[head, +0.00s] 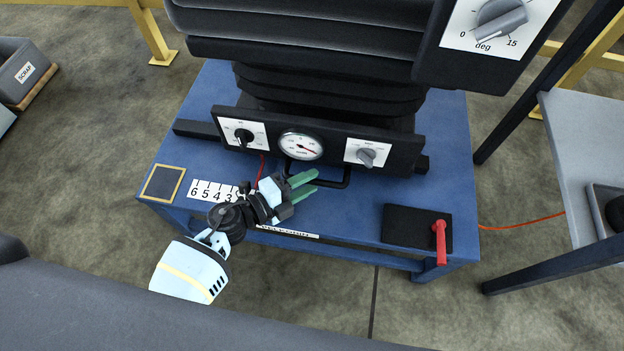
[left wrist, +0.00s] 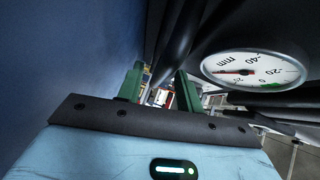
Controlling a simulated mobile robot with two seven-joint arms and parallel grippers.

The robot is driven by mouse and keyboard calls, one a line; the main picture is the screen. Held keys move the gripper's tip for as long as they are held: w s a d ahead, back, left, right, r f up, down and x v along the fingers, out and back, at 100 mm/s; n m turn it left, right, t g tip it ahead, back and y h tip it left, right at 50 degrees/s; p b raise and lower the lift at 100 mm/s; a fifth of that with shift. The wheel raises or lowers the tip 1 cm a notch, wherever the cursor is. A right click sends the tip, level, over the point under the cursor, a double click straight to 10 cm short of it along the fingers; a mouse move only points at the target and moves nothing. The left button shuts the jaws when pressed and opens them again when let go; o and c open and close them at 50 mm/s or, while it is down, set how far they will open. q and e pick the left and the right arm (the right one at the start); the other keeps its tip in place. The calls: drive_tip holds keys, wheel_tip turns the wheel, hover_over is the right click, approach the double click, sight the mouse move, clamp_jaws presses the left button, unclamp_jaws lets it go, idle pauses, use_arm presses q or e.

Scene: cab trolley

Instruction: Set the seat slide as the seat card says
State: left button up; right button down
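The seat (head: 330,60) stands on a blue bench (head: 440,130). Below it a black bar handle (head: 347,178) hangs under the front panel. My left gripper (head: 316,183) is at this handle, its two green fingers apart; they also show in the left wrist view (left wrist: 160,82). A dark tube runs toward the gap between them there; I cannot tell whether they touch it. A numbered slide scale (head: 212,191) with 6, 5, 4, 3 lies left of the gripper, partly hidden by it. A red pointer (head: 261,166) comes down near it. I cannot make out a seat card. My right gripper is out of view.
The panel holds a left knob (head: 243,136), a round gauge (head: 301,146) marked mm in the wrist view (left wrist: 250,70), and a right knob (head: 366,156). A red lever (head: 440,240) stands on a black plate at right. A grey table (head: 580,130) is further right.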

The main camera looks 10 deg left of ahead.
use_arm(q)
drive_tip(key=shift+x, duration=0.85)
clamp_jaws()
